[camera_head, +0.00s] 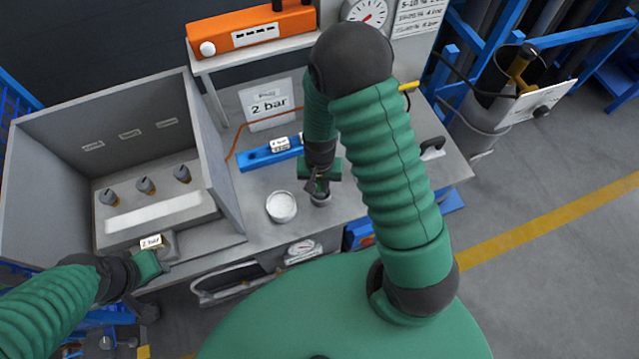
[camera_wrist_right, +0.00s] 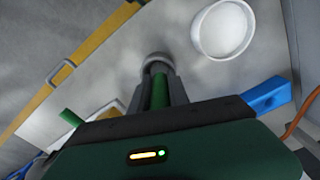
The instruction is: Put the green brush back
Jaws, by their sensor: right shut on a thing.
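My right gripper (camera_head: 319,190) is over the middle of the bench, pointing down. It is shut on a slim green piece, which looks like the handle of the green brush (camera_wrist_right: 159,92). The lower end of the brush meets a small round grey piece (camera_wrist_right: 157,60), also visible in the head view (camera_head: 320,200). I cannot tell whether this is a holder or part of the brush.
A round white dish (camera_head: 281,207) stands just left of my right gripper. A blue bar (camera_head: 270,153) lies behind it. An open grey box (camera_head: 212,150) with several knobs inside fills the left. An orange device (camera_head: 250,32) sits on the back shelf. The front right bench is mostly clear.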

